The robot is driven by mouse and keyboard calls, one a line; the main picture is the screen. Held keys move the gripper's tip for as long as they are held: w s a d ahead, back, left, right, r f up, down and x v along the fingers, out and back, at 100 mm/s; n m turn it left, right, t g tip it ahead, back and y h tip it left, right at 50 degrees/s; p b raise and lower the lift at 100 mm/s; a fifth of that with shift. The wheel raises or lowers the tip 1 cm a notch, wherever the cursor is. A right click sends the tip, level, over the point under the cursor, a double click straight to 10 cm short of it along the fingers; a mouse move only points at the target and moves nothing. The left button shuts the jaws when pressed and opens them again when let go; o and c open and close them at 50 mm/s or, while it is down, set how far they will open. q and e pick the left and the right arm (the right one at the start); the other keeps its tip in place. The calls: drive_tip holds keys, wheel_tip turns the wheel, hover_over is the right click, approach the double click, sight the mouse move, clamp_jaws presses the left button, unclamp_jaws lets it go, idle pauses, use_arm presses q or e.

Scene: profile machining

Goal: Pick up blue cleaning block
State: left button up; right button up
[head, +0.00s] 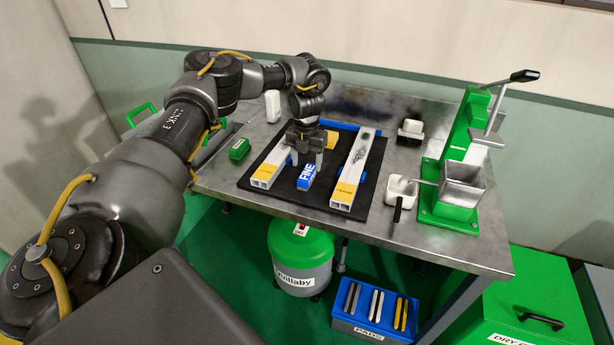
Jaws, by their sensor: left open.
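A blue block (306,180) with white lettering that reads "FINE" lies on the black mat (334,205), between two white-and-yellow profiles (355,167). My left gripper (306,163) points down right over the block's far part, with its fingers open to either side of it. I cannot tell whether the fingers touch the block. The gripper hides the block's far end. My right gripper is not in view.
A green block (239,149) and a white bottle (272,106) stand left of the mat. A blue bar (350,127) lies behind the profiles.

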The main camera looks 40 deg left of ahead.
sight(307, 172)
use_arm(q)
wheel_tip(307, 172, down, 4)
drive_tip(key=shift+d+r+p, duration=0.1)
drive_tip(key=shift+p, duration=0.65)
drive_tip(key=shift+f, duration=0.45)
drive_tip(key=c, duration=1.1)
drive_tip(key=shift+r, duration=0.1)
